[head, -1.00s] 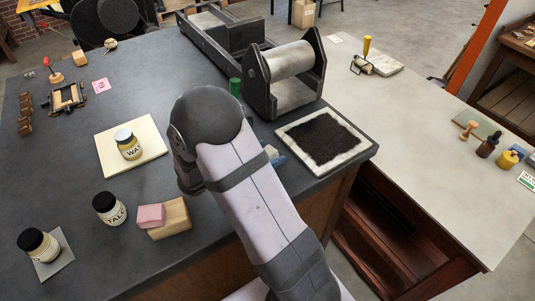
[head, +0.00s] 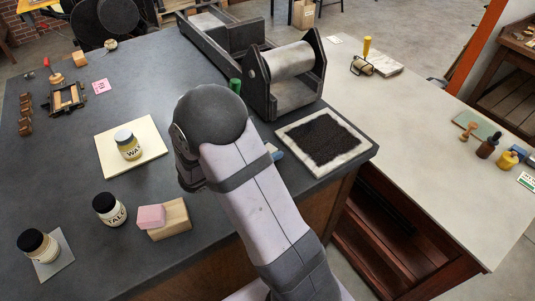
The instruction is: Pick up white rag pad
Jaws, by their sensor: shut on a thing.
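I cannot make out a white rag pad for certain in the head view. My grey and black arm crosses the middle of the view and hides the bench behind it. My gripper's fingers are hidden behind the arm, so their grasp does not show. A small pale and bluish thing (head: 276,153) peeks out at the right edge of the arm, near the ink slab. It is too covered to name.
A white-edged slab with black ink (head: 284,133) lies right of the arm, below a roller press (head: 290,95). Left are a wax jar (head: 129,146), a talc jar (head: 109,209) and a pink block (head: 151,216) on a wooden block (head: 177,222).

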